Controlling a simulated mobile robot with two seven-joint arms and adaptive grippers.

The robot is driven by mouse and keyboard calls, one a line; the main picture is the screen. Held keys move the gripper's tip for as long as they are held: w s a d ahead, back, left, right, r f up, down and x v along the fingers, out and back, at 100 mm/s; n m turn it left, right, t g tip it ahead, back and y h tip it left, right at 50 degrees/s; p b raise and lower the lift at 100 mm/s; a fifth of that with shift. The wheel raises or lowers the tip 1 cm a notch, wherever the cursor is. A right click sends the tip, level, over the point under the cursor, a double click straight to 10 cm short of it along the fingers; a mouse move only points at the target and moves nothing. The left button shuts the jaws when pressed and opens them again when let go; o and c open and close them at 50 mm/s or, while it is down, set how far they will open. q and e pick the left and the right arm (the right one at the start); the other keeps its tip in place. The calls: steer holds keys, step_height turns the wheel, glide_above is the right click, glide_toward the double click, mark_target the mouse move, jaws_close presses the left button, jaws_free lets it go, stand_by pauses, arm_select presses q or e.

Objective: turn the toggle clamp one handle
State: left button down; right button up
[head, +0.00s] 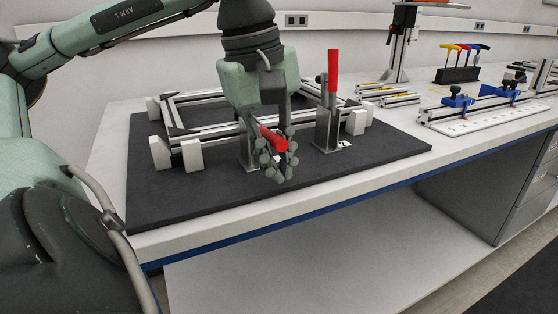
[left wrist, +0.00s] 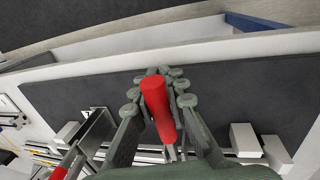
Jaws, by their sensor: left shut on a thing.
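A toggle clamp with a red handle (head: 271,137) stands on the dark mat, its metal post (head: 246,150) partly hidden behind my gripper. The handle is tilted down toward the table's front edge. My left gripper (head: 275,160) is shut on this handle, with its fingers on both sides of it. In the left wrist view the red handle (left wrist: 160,108) lies between the jointed fingers (left wrist: 160,88). A second toggle clamp to the right has its red handle (head: 332,70) upright, and the gripper is apart from it. My right gripper is not in view.
An aluminium profile frame (head: 195,98) with white blocks (head: 192,155) lies behind the clamps on the dark mat (head: 215,190). Blue clamps (head: 458,101) on a rail and a hex key stand (head: 457,74) are at the right. The mat's front part is clear.

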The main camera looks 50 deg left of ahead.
arm_select(q)
steer(key=c, duration=1.6)
jaws_free()
steer(key=shift+o, duration=0.2)
step_height(320, 180, up, 12)
steer(key=s, duration=0.2)
steer(key=shift+a, duration=0.4)
steer(key=shift+s+f, duration=0.1)
